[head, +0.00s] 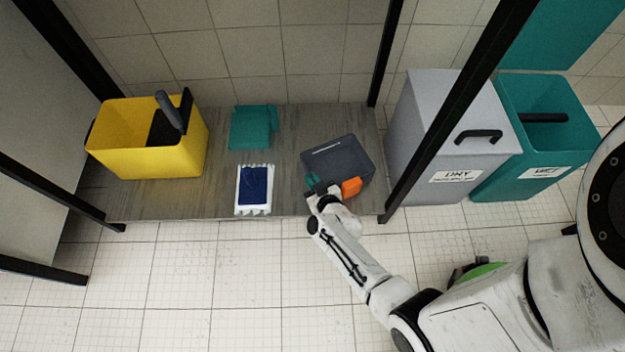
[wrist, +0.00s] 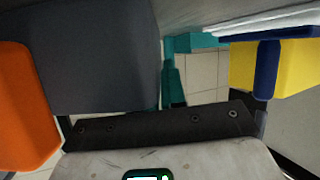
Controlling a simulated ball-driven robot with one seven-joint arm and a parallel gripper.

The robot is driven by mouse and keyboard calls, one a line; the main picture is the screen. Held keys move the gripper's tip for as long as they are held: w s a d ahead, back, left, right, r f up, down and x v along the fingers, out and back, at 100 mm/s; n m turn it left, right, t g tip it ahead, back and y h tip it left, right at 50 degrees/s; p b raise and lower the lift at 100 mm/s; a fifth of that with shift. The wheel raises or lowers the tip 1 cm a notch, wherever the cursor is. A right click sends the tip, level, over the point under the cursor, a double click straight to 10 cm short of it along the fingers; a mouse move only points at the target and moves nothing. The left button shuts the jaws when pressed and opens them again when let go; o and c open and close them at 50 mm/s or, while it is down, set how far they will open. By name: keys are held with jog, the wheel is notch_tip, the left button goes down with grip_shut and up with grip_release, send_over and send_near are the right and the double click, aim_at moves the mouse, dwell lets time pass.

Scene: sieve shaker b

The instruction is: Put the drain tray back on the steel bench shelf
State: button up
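My gripper (head: 322,190) is at the front left edge of a dark grey, box-like piece (head: 338,157) with an orange block (head: 351,187) on its front. I cannot tell for sure whether this grey piece is the drain tray. It stands at the right end of the shelf (head: 205,198). In the wrist view the grey piece (wrist: 95,55) fills the left, with the orange block (wrist: 22,105) beside it. A teal finger-like part (wrist: 173,85) lies close along its edge. The other fingertip is hidden, so grip or mere contact is unclear.
A white tray with a blue pad (head: 256,186) and a teal piece (head: 251,127) lie mid-shelf. A yellow bucket (head: 140,158) stands left. Dark posts frame the shelf. Right of it are a grey bin (head: 438,135) and a teal bin (head: 548,145).

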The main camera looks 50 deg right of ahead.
jog(key=o, duration=0.4)
jog(key=shift+r, duration=0.1)
jog(key=shift+a+r, duration=0.1)
jog(key=shift+r, duration=0.05)
jog(key=p+v, duration=0.5)
jog(key=v, duration=0.7)
jog(key=w+a+r+n+g+y, duration=0.3)
jog(key=a+r+n+y, duration=0.15)
jog(key=y, duration=0.25)
jog(key=s+r+g, duration=0.7)
jog(key=s+r, duration=0.4)
jog(key=r, duration=0.4)
jog(key=shift+d+g, duration=0.4)
